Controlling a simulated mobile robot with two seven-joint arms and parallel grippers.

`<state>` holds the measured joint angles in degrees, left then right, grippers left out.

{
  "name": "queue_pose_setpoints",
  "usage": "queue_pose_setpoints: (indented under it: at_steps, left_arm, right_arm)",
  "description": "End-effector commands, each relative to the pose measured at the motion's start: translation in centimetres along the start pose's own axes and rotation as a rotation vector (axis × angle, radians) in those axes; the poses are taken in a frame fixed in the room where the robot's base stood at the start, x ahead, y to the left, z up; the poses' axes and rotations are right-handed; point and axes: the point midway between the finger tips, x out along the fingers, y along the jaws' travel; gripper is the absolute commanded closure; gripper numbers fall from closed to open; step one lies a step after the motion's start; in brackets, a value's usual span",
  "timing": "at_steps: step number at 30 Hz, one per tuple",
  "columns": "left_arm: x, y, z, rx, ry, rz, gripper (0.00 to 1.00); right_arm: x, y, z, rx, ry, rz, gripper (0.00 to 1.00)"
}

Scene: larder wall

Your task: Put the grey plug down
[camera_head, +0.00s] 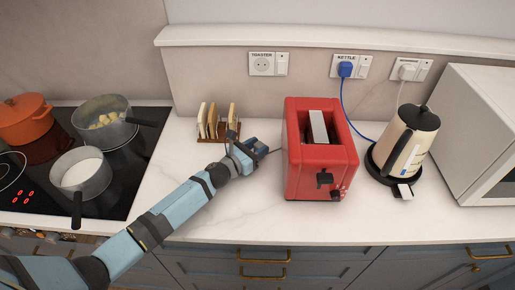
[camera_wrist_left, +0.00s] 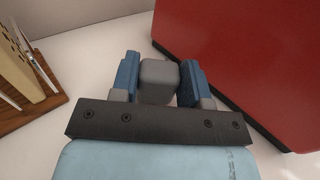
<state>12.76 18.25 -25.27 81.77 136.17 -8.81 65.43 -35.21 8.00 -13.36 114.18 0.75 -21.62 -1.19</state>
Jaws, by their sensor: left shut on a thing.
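The grey plug (camera_wrist_left: 158,74) is between the blue fingers of my left gripper (camera_wrist_left: 158,82) in the left wrist view. The gripper is shut on it. In the head view my left gripper (camera_head: 262,150) is low over the white counter, between the toast rack and the red toaster. The plug is too small to make out clearly there. Whether the plug touches the counter I cannot tell. My right gripper is not in view.
The red toaster (camera_head: 303,160) stands just right of the gripper, the toast rack (camera_head: 213,137) to its left. The TOASTER socket (camera_head: 262,64) on the wall is empty. The kettle (camera_head: 403,148) stands further right. Bare counter (camera_head: 235,215) lies in front.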

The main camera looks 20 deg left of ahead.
Motion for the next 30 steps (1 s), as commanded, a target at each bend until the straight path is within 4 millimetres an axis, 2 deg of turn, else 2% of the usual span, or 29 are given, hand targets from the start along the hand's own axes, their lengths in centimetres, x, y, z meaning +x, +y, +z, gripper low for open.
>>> queue_pose_setpoints:
  at_steps: [20, 21, 24, 30]
  left_arm:
    - [0.0, -0.1, -1.2, 0.000, 0.002, -0.001, 0.86]
    - [0.0, -0.1, -1.3, 0.000, 0.003, -0.001, 0.53]
    - [-0.1, -0.1, -1.4, 0.000, 0.004, -0.001, 0.33]
    - [-0.1, -0.1, -1.6, -0.001, 0.007, -0.001, 0.33]
  right_arm:
    - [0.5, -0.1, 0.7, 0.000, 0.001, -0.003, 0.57]
    - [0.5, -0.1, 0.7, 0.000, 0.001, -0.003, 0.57]
    - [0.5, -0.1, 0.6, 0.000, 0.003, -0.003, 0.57]
    - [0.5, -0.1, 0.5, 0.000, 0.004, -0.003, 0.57]
